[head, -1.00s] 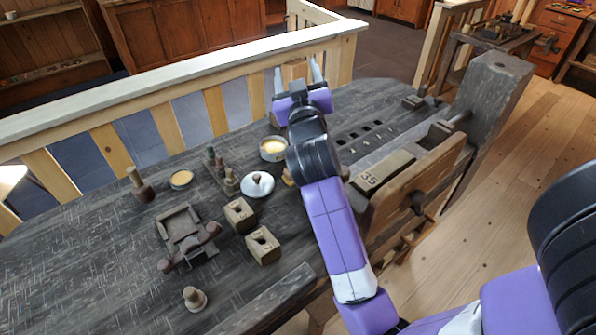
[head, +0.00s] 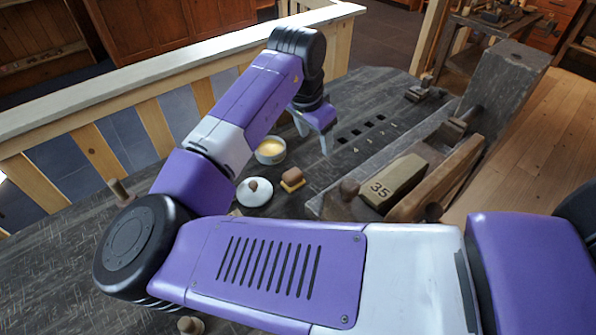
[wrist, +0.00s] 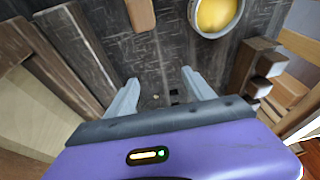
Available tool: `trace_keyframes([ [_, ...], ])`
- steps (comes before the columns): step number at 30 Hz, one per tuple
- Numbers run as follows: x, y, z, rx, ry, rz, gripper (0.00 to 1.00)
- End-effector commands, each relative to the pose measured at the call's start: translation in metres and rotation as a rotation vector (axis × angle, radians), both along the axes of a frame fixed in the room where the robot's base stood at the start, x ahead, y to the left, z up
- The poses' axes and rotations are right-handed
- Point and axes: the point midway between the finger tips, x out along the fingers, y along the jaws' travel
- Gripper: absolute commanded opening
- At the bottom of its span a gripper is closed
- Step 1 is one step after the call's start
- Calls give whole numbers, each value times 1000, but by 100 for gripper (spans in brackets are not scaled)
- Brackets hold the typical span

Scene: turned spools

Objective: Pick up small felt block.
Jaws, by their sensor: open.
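A small brown block with a yellowish lower layer (head: 292,179), which looks like the felt block, sits on the dark bench top beside a white lid. In the wrist view a brown block (wrist: 140,14) is cut off at the top edge, beyond my fingertips. My gripper (head: 312,138) points down above the bench, farther back than the block and by the row of square holes. Its two fingers (wrist: 160,82) are apart with only the bench surface between them. Nothing is held.
A bowl with yellow contents (head: 270,150) stands near my gripper. A white lid with a brown knob (head: 254,191) lies left of the block. A block marked 35 (head: 394,182) and the wooden vise are to the right. My arm hides much of the front bench.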

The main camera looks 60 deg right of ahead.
Motion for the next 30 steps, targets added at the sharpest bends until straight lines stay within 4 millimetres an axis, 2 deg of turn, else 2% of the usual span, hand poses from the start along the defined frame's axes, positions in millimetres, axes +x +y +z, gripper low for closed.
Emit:
trace_keyframes([
  [1, 8, 22, -2, 83, -9, -5, 62],
  [3, 13, 46, -4, 173, -10, -8, 62],
  [6, 18, 71, -4, 262, -9, -11, 62],
  [9, 21, 83, -4, 303, -7, -12, 62],
  [20, 19, 83, -37, 311, -5, -12, 62],
  [27, 14, 79, -71, 310, -4, -11, 62],
  [30, 14, 79, -79, 309, -4, -11, 62],
])
